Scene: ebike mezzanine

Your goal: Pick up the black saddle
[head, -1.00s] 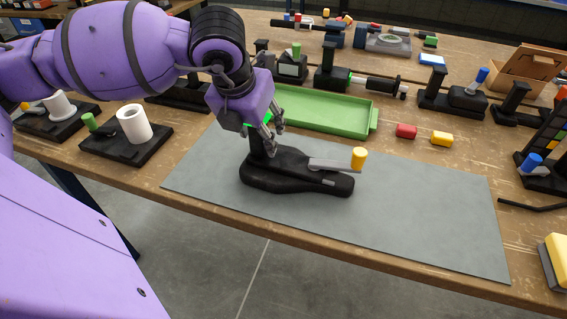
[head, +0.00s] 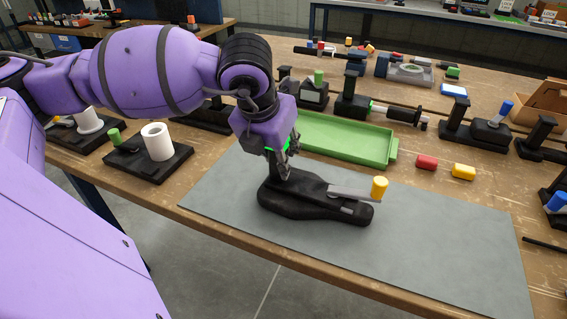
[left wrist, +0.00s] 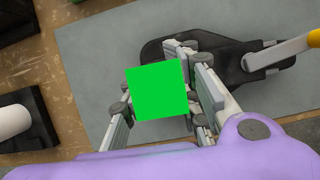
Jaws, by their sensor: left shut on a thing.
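The black saddle (head: 312,208) lies on the grey mat, its broad end toward the left and its narrow end toward the right. A grey lever with a yellow knob (head: 380,187) reaches over its right part. My left gripper (head: 284,172) is at the saddle's broad left part, fingers pointing down, shut on it. The fingers hide the exact contact. In the left wrist view the saddle (left wrist: 215,50) shows beyond the fingers (left wrist: 185,85), and a green square covers part of them. My right gripper is not in view.
A green tray (head: 391,158) stands just behind the mat. A red block (head: 427,162) and a yellow block (head: 463,172) lie right of it. A white cylinder (head: 157,142) on a black stand is to the left. The mat's right part (head: 450,240) is clear.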

